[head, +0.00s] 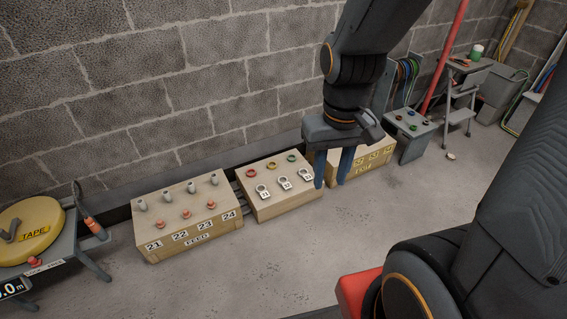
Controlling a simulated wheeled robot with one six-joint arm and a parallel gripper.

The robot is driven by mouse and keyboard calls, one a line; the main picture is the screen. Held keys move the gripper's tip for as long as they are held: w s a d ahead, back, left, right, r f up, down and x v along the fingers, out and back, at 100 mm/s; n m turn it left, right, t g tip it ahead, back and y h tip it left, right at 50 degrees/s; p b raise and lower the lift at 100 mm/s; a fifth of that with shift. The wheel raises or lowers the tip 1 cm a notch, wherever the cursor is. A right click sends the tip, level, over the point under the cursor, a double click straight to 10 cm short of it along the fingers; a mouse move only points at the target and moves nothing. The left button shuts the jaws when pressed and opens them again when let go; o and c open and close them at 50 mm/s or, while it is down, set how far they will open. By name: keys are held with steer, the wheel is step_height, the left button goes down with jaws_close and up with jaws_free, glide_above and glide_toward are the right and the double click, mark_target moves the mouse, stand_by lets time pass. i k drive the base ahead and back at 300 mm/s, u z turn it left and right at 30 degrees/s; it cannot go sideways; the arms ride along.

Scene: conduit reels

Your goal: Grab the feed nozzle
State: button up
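A wooden box marked FEED (185,241) stands on the floor at the left, against the wall, with labels 21 to 24 on its front. On its top are a back row of grey upright stubs (191,187) and a front row of orange-red fittings (186,214). An orange-tipped, nozzle-like part (95,227) stands beside the tape reel at the far left. I cannot tell for certain which part is the feed nozzle. My gripper (333,180) points down with its blue fingers apart and nothing visible between them. It appears at the right end of the middle box, well right of the FEED box.
The middle wooden box (254,209) carries coloured rings and numbered tags. Another wooden box (372,157) is partly behind my gripper. A yellow tape reel (32,229) sits on a grey stand at the left. A small grey table (413,147) stands at the right. The front floor is mostly clear.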

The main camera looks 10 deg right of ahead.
mark_target(94, 228)
steer(key=u, duration=1.4)
steer(key=i, duration=1.05)
steer(key=u, duration=0.3)
